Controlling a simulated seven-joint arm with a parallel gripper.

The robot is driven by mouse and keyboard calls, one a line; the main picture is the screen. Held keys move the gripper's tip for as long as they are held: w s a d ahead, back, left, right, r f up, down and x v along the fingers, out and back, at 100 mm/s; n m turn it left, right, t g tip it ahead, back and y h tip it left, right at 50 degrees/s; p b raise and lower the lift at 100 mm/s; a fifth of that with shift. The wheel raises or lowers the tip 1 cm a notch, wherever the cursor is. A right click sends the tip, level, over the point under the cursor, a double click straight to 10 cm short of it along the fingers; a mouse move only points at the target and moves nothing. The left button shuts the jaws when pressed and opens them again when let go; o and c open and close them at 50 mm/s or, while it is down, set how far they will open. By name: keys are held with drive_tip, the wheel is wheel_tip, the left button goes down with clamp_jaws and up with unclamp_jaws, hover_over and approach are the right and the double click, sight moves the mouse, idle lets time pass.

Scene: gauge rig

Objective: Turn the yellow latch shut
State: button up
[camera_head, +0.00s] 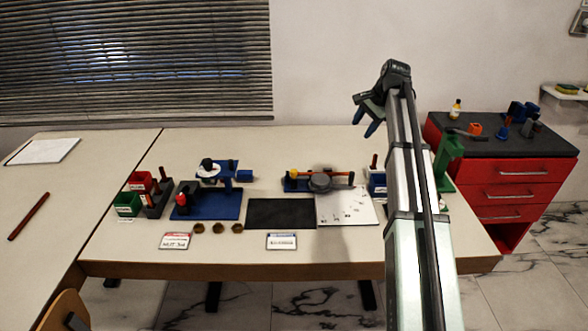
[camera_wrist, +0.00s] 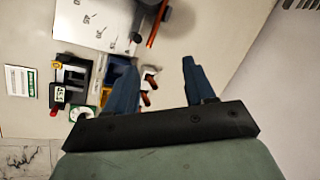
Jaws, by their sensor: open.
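My gripper (camera_head: 365,123) is raised above the back right of the table, its two blue fingers apart with nothing between them. In the wrist view, the fingers (camera_wrist: 160,68) spread over the tabletop. In the head view, this blue box (camera_head: 377,180) is partly hidden by my arm. A yellow knob (camera_head: 293,174) sits at the left end of a blue fixture with an orange-red bar (camera_head: 338,174). My gripper touches none of these.
A white sheet (camera_head: 345,208) and black mat (camera_head: 280,213) lie at the middle front. A blue stand (camera_head: 210,205) and red and green bins (camera_head: 128,203) stand left. A green stand (camera_head: 448,155) is right of my arm, near a red drawer cabinet (camera_head: 515,185).

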sight(294, 170)
drive_tip(key=w+a+f+n+g+h, duration=0.1)
drive_tip(key=a+f+g+h, duration=0.15)
drive_tip(key=a, duration=0.85)
drive_tip(key=w+a+f+n+g+h, duration=0.1)
drive_tip(key=w+a+f, duration=0.15)
drive_tip(key=a, duration=0.85)
drive_tip(key=shift+y, duration=0.25)
drive_tip(key=f, duration=0.9)
drive_tip(key=s+f, duration=0.1)
drive_tip(key=f, duration=0.4)
drive_tip(key=shift+a, duration=0.25)
clamp_jaws()
